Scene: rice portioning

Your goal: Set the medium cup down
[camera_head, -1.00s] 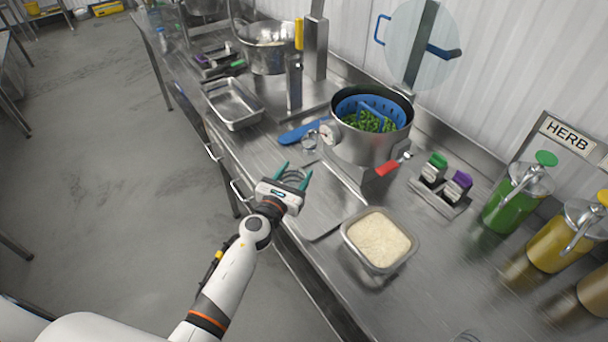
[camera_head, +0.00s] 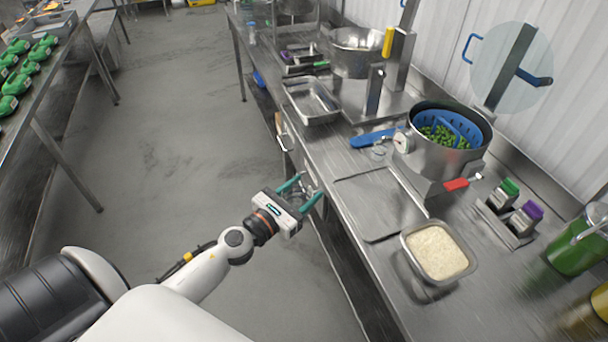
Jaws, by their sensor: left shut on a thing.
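My left gripper (camera_head: 302,196) has its teal fingers around a small, thin-looking cup (camera_head: 309,187), which I take to be the medium cup. Little of the cup shows between the fingers, and its contents cannot be made out. In the head view the gripper shows in front of the steel counter's (camera_head: 345,215) front edge, apart from the worktop. My right gripper is not in view.
A flat tray or board (camera_head: 375,205) lies on the counter, with a rice pan (camera_head: 438,252) to its right. A pot of green vegetables (camera_head: 450,150), a blue-handled tool (camera_head: 375,137), an empty steel pan (camera_head: 312,102) and a dispenser rack (camera_head: 510,225) stand around. Open floor lies left.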

